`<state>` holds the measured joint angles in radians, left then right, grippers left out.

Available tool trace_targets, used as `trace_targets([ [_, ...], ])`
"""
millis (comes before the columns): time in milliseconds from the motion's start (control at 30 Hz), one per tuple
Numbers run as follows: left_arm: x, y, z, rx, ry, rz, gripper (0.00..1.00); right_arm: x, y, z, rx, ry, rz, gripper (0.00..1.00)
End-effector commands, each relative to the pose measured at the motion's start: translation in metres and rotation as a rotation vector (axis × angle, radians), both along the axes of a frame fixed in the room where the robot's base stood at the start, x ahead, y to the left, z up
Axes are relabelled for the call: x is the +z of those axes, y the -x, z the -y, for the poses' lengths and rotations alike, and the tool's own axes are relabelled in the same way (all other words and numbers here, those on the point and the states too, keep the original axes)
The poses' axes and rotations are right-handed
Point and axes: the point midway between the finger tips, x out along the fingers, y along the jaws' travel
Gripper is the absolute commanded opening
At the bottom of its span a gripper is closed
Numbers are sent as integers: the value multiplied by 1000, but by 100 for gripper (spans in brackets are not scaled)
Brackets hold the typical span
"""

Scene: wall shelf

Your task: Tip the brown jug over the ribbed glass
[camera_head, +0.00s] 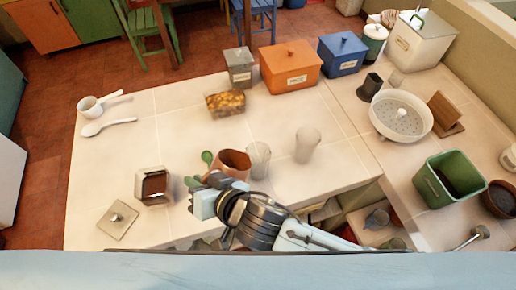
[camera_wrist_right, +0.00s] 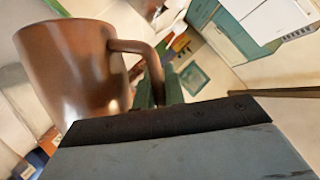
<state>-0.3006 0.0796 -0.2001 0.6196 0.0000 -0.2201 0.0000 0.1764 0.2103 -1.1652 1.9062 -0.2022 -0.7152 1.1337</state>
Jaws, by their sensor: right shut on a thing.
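The brown jug (camera_head: 235,160) is just left of two clear glasses near the counter's front edge. Its open mouth shows in the head view. My right gripper (camera_head: 208,182) is shut on the jug's handle. In the wrist view the jug (camera_wrist_right: 72,68) fills the left side, with its handle at the dark fingers (camera_wrist_right: 158,88). The nearer glass (camera_head: 259,160) looks ribbed and stands upright close beside the jug. I cannot tell if they touch. A second glass (camera_head: 307,145) stands further right. My left gripper is not in view.
A square canister (camera_head: 153,185) and a lid (camera_head: 118,220) lie further left. A glass box of yellow food (camera_head: 225,103) and an orange box (camera_head: 290,66) stand behind. The left-centre counter is clear.

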Motion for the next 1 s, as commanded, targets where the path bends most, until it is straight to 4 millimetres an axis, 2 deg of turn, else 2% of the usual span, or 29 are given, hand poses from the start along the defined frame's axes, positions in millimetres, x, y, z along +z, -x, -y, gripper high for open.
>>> trace_targets([
  [33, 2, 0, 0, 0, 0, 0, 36, 7, -4, 2, 2, -17, -9, 0],
  [400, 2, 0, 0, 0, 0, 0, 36, 30, -15, 13, 2, -146, -148, 0],
  [1000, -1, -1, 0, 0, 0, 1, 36, 40, -19, 16, 2, -201, -208, 0],
])
